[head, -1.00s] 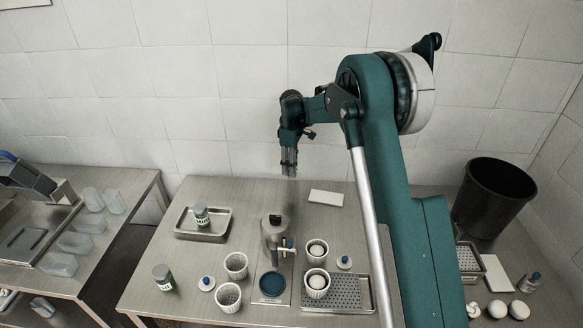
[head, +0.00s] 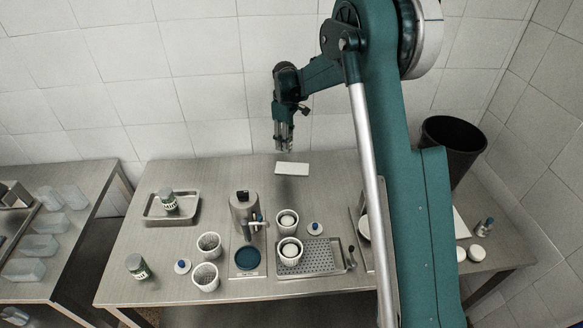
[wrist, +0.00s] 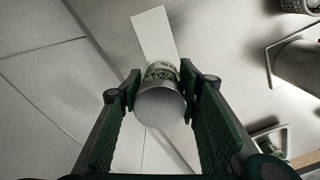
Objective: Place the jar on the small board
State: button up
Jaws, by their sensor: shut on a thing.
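My gripper (head: 284,143) hangs above the back of the metal table, just above the small white board (head: 292,168). In the wrist view my gripper (wrist: 160,92) is shut on a jar (wrist: 160,100) with a grey lid and a green-and-white label. The jar is held between the two green fingers; in the head view it is hard to make out. The board also shows in the wrist view (wrist: 153,34), lying lower, behind the jar and partly hidden by it. Jar and board look apart.
Another labelled jar (head: 169,204) stands in a metal tray (head: 152,219) at left, and one more (head: 138,267) on the table's front left. A metal dispenser (head: 243,213), perforated white cups (head: 209,245) and a perforated tray (head: 318,258) stand in front of the board.

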jog(key=shift+s+d+r+m, duration=0.1)
jog(key=shift+s+d+m, duration=0.15)
jog(key=shift+d, duration=0.4)
jog(key=shift+s+d+m, duration=0.15)
jog(key=shift+s+d, duration=0.05)
jog(key=shift+d, duration=0.45)
send_over(292, 168)
jog(key=shift+d+f, duration=0.1)
jog(key=shift+f, duration=3)
jog(key=shift+f, duration=0.1)
jog(key=shift+f, duration=1.8)
jog(key=shift+f, duration=0.1)
jog(key=o, duration=1)
